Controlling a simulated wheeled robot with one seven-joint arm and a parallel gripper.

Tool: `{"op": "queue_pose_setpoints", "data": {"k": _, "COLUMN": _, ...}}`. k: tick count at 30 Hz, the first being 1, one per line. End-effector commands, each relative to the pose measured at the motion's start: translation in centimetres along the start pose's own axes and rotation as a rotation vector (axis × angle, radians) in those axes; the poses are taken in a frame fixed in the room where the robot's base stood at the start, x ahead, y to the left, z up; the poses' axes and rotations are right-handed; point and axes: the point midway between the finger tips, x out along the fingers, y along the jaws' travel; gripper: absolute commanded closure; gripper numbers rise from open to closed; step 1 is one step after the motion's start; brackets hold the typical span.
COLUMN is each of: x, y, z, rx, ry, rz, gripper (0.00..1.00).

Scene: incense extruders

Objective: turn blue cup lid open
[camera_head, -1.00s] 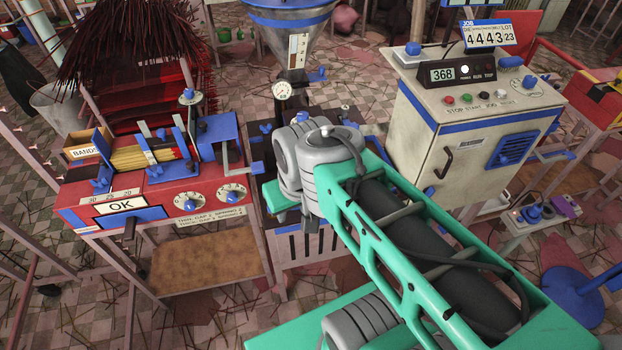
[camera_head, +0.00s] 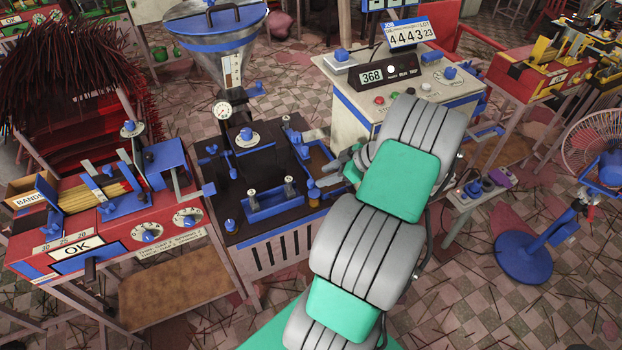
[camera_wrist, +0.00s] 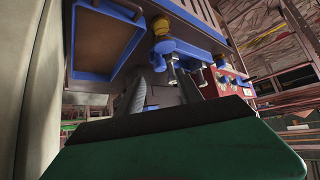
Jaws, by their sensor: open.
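A small amber cup (camera_head: 313,192) stands at the right front of the dark bench top in the head view, with a small blue cap-like top. In the wrist view, a brass fitting (camera_wrist: 162,46) with a blue part (camera_wrist: 158,63) at its end looks like the same cup and lid. My gripper (camera_head: 345,168) is just right of the cup in the head view, partly hidden behind my arm. In the wrist view its grey fingers (camera_wrist: 168,88) are spread apart, short of the blue part. I see nothing held between them.
A brown-floored blue tray (camera_wrist: 105,45) is near the fingers. A blue rack (camera_head: 275,203) with metal knobs sits left of the cup. The hopper (camera_head: 215,40) stands behind, the control cabinet (camera_head: 360,105) at the back right. The red machine (camera_head: 110,235) is to the left.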

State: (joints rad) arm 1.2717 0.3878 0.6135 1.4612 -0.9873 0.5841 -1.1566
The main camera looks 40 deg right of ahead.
Motion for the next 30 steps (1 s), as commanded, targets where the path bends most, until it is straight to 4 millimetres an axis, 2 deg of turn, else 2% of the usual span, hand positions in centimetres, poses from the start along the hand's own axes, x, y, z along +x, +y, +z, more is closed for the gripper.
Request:
{"op": "queue_pose_setpoints", "data": {"k": 9, "x": 5.7, "y": -0.1, "z": -0.2, "rx": 0.001, "ry": -0.002, "rz": -0.005, "gripper": 0.57}}
{"op": "queue_pose_setpoints", "data": {"k": 12, "x": 6.7, "y": -0.1, "z": -0.1, "rx": 0.002, "ry": -0.004, "rz": -0.003, "gripper": 0.57}}
{"op": "queue_pose_setpoints", "data": {"k": 20, "x": 7.1, "y": 0.0, "z": 0.0, "rx": 0.001, "ry": -0.004, "rz": -0.001, "gripper": 0.57}}
{"op": "queue_pose_setpoints", "data": {"k": 30, "x": 7.1, "y": 0.0, "z": 0.0, "rx": 0.002, "ry": -0.004, "rz": -0.001, "gripper": 0.83}}
